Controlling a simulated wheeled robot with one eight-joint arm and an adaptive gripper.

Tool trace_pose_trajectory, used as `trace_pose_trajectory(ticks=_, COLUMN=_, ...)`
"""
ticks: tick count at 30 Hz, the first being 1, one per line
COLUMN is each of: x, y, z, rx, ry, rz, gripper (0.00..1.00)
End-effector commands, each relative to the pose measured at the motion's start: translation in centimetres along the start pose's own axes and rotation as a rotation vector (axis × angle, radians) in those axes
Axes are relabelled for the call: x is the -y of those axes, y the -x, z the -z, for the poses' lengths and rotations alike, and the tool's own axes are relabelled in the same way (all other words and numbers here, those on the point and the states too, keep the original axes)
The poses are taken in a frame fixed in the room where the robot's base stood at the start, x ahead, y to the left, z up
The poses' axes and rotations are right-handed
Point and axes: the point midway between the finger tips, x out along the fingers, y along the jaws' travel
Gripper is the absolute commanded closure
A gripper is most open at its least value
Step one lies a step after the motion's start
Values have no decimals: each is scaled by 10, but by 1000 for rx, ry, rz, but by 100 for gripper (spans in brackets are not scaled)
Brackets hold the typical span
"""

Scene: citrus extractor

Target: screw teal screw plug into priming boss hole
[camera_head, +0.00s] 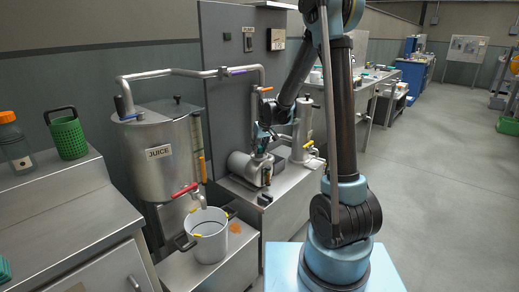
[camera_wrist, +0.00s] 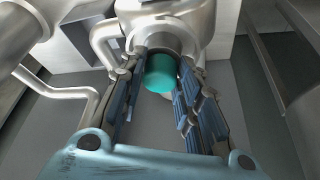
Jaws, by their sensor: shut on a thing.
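In the wrist view, the teal screw plug (camera_wrist: 161,73) sits between the two fingers of my gripper (camera_wrist: 162,80), near their tips. The gripper is shut on it. Just beyond the plug is a round dark metal opening or collar on a steel pump body (camera_wrist: 185,18), likely the priming boss. I cannot tell whether the plug touches it or how deep it sits. In the head view, my gripper (camera_head: 263,144) is above the steel pump (camera_head: 250,167) on its plinth. The plug and the hole are too small or hidden to make out there.
A juice tank (camera_head: 157,150) with pipes stands left of the pump. A steel pot (camera_head: 208,236) is on the low bench in front. A grey panel (camera_head: 225,75) rises behind. In the wrist view, a bent pipe (camera_wrist: 62,90) runs close on the left.

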Motion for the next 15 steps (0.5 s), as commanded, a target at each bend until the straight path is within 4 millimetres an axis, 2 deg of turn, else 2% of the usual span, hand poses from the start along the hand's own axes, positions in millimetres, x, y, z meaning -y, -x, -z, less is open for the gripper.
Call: trace_pose_trajectory(ticks=15, x=0, y=0, z=-1, rx=0, ry=-92, rz=-41, gripper=78)
